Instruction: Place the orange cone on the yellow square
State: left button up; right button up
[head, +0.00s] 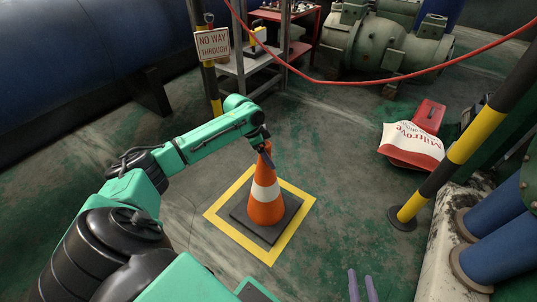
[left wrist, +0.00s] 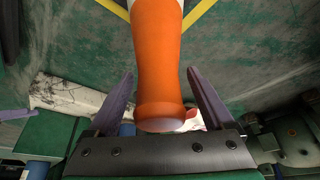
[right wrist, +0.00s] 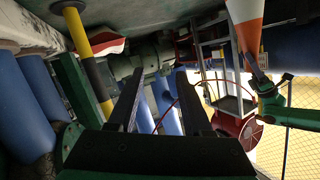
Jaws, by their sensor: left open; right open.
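The orange cone (head: 265,205) with a white band stands upright, its dark square base (head: 287,221) inside the yellow square outline (head: 215,218) on the floor. My left gripper (head: 266,150) is at the cone's tip. In the left wrist view the left gripper (left wrist: 163,100) is open, its fingers on either side of the orange cone top (left wrist: 157,60) with gaps on both sides. My right gripper (head: 361,287) is low in the head view, open and empty, right of the square. The right wrist view shows its fingers (right wrist: 160,105) apart and part of the cone (right wrist: 246,38).
A black-yellow post (head: 462,150) and blue pipes (head: 495,245) stand at right. A white-red bag (head: 411,146) and red box (head: 429,114) lie on the floor. A "no way through" sign (head: 212,44) hangs behind, and a red hose (head: 380,78) crosses the back. Floor around the square is clear.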

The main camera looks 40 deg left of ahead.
pick_arm(q)
jog(key=p+v, duration=0.1)
jog(key=v, duration=0.2)
jog(key=shift+r+p, duration=0.15)
jog(key=shift+p, duration=0.2)
jog(key=p+v, duration=0.3)
jog(key=v, duration=0.5)
jog(key=shift+s+a+r, duration=0.15)
jog(key=shift+a+r, duration=0.05)
jog(key=shift+r, duration=0.1)
pick_arm(e)
jog(key=r, duration=0.1)
jog(key=s+r+g, duration=0.2)
jog(key=shift+r, duration=0.4)
